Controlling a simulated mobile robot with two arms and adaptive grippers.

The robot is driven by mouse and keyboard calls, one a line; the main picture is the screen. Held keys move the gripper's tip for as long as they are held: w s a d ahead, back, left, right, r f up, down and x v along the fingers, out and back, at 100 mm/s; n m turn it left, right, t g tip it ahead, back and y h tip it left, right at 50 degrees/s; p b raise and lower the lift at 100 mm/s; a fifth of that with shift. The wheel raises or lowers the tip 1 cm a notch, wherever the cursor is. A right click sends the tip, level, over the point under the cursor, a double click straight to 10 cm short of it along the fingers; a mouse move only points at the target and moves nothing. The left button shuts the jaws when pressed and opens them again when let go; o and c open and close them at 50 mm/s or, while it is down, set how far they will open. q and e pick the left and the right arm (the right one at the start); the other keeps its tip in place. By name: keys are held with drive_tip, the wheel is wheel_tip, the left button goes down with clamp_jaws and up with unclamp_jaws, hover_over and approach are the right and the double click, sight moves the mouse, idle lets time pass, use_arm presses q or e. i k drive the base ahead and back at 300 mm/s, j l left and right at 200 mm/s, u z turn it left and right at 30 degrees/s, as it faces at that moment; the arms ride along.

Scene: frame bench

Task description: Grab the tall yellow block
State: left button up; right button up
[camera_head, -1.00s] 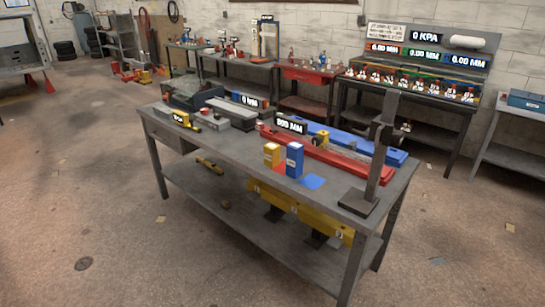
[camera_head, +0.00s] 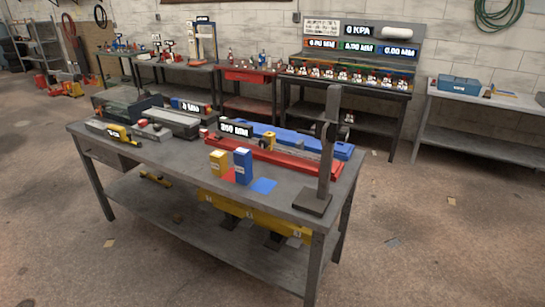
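The tall yellow block (camera_head: 218,163) stands upright near the front edge of the grey workbench (camera_head: 145,160). A taller blue block (camera_head: 243,166) stands upright just to its right, with a narrow gap or none; I cannot tell if they touch. Neither of my grippers is in view.
A dark stand with a post (camera_head: 325,150) rises at the bench's right end. A red rail (camera_head: 280,158) and a blue rail (camera_head: 315,144) lie behind the blocks. Devices fill the bench's left back. The floor (camera_head: 45,260) in front is mostly clear.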

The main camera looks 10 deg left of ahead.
sight(219, 158)
drive_tip(key=i+j+z, duration=0.25)
drive_tip(key=j, duration=0.3)
drive_tip(key=i+j+z, duration=0.1)
drive_tip(key=j+z, duration=0.2)
drive_tip(key=j, duration=0.25)
drive_tip(key=i+j+z, duration=0.1)
drive_tip(key=j+z, duration=0.15)
drive_tip(key=j, duration=0.35)
drive_tip(key=j+z, duration=0.25)
drive_tip(key=j, duration=0.35)
drive_tip(key=i, duration=0.05)
